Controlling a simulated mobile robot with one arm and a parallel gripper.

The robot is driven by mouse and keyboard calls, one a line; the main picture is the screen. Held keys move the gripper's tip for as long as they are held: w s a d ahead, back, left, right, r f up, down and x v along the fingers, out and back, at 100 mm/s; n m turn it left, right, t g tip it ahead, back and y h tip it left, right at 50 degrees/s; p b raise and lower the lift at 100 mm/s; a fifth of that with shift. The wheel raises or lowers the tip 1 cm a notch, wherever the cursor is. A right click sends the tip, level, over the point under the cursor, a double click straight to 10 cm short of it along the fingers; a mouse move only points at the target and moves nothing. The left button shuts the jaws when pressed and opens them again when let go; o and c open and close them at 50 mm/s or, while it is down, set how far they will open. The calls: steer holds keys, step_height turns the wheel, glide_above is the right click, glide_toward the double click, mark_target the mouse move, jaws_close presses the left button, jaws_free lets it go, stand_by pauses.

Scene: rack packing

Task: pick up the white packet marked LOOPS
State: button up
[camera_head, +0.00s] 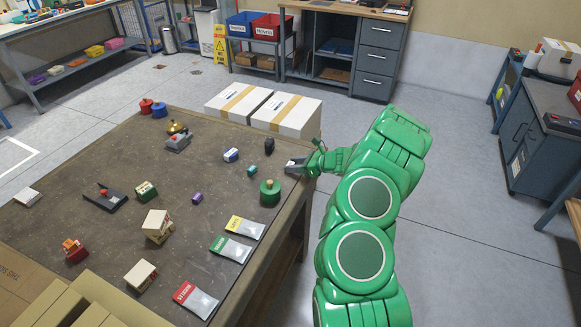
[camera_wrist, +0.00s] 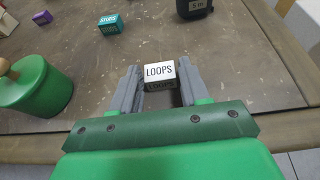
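The white packet marked LOOPS (camera_wrist: 160,72) is a small box with black letters, lying on the brown table near its edge. In the wrist view it sits between the two fingertips of my gripper (camera_wrist: 159,84). A narrow gap seems to show on each side of it, so the fingers look open around it and not pressed on it. In the head view my gripper (camera_head: 296,164) is low over the right edge of the table, and the packet is too small there to make out clearly.
A green weight with a knob (camera_wrist: 36,88) stands left of my gripper. A teal box (camera_wrist: 110,25), a purple box (camera_wrist: 42,17) and a black tape measure (camera_wrist: 194,8) lie farther off. White cartons (camera_head: 286,112) stand beyond the table (camera_head: 225,180). Grey packets (camera_head: 232,249) lie nearer.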

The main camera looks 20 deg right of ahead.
steer(key=c, duration=0.7)
steer(key=shift+o, duration=0.2)
